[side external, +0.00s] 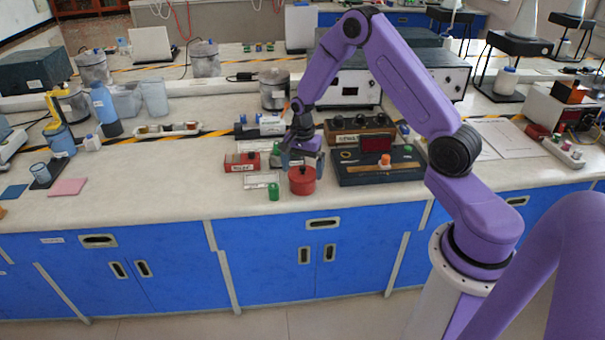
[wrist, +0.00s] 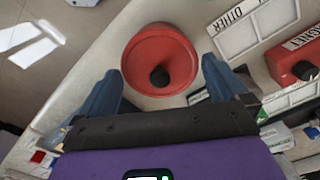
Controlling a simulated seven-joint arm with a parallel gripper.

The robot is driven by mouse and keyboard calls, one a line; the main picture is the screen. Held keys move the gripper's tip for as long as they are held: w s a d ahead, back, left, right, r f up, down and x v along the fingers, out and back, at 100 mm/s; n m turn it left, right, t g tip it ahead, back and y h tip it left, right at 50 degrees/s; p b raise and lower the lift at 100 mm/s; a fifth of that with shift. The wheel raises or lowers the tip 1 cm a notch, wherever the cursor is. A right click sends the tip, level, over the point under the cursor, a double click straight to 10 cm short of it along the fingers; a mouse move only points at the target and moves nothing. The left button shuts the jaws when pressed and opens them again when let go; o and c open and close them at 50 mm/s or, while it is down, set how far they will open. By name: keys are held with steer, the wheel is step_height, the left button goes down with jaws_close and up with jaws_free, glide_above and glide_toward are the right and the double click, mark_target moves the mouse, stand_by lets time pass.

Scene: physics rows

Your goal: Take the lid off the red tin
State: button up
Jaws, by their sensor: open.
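The red tin (side external: 302,185) stands upright on the bench near its front edge in the side view. Its red lid (side external: 302,172) sits on top with a dark knob. In the wrist view the lid (wrist: 143,55) appears as a red disc with the black knob (wrist: 160,76) at its middle. My gripper (side external: 302,158) is above and slightly behind the tin. In the wrist view my gripper (wrist: 160,85) has its two blue-grey fingers apart, one to each side below the lid in the picture. Nothing is between them that I can see held.
A green cylinder (side external: 273,191) stands left of the tin. A red block (side external: 242,162) and labelled white trays (side external: 262,181) lie behind it to the left. A dark instrument board (side external: 380,178) is close on the right.

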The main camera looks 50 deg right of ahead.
steer(key=c, duration=0.7)
steer(key=shift+o, duration=0.2)
steer(key=shift+r, duration=0.15)
